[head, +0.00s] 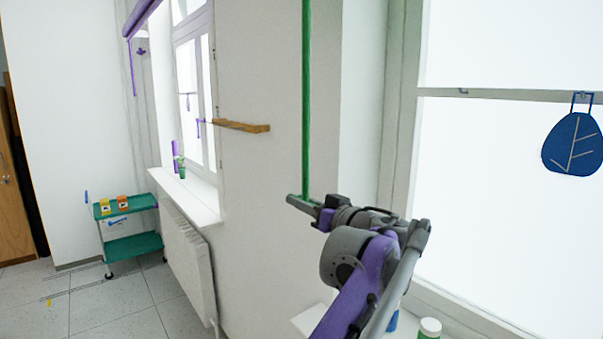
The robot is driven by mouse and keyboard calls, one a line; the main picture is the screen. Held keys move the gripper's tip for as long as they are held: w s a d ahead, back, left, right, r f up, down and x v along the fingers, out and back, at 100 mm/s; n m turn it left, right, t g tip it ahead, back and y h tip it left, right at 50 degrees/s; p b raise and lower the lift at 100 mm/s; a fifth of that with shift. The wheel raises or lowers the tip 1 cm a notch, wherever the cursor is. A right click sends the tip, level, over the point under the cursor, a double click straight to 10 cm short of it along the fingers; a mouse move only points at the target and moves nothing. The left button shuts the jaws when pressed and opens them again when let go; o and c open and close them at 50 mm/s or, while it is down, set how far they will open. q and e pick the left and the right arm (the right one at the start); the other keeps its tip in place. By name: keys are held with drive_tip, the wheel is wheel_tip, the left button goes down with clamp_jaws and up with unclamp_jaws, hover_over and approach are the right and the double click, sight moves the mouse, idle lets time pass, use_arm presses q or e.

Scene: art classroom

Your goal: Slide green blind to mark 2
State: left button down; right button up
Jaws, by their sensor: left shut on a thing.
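A thin green vertical strip (306,90), which looks like the pull of the green blind, hangs in front of the white wall between the two windows. It runs out of the top of the head view, and no blind fabric shows. My left gripper (303,203) is shut on the lower end of this green strip. The strip hangs upright above the fingers. No numbered mark can be made out. My right gripper is not in view.
A wooden bar (240,126) sticks out near the left window. A purple blind (140,16) hangs upper left. A radiator (187,255) and a green trolley (133,247) stand below. A blue leaf ornament (573,145) hangs at the right window.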

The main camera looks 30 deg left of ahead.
use_arm(q)
wheel_tip(320, 180, down, 27)
drive_tip(key=b, duration=0.8)
drive_tip(key=shift+f, duration=0.2)
drive_tip(key=c, duration=0.8)
unclamp_jaws()
drive_tip(key=v, duration=1.1)
